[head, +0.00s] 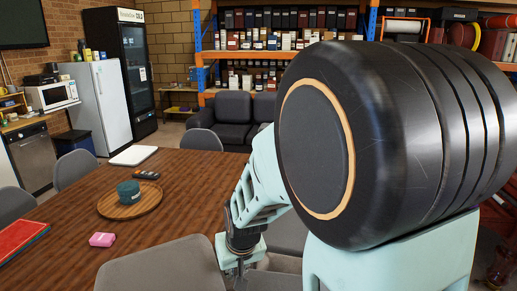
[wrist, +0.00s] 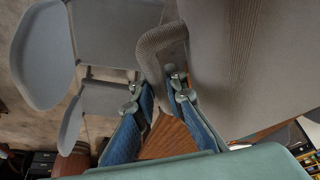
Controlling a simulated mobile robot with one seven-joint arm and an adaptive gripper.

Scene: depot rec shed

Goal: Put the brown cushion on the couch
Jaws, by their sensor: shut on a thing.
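My gripper (head: 240,264) is low at the near edge of the table, among grey chairs. In the wrist view its two blue-padded fingers (wrist: 158,92) are closed around a grey-brown woven, rounded edge (wrist: 160,50). I cannot tell for sure whether this edge belongs to a chair or to the brown cushion. No brown cushion can be clearly made out in the head view. The dark grey couch (head: 231,113) stands beyond the table, in front of the shelves; my arm hides its right part.
The wooden table (head: 178,187) bears a round tray (head: 152,200) with a teal bowl, a pink block (head: 102,239), a remote and a red book. Grey chairs (head: 165,268) surround it. A white fridge (head: 100,105) stands at the left, orange-and-blue shelving behind.

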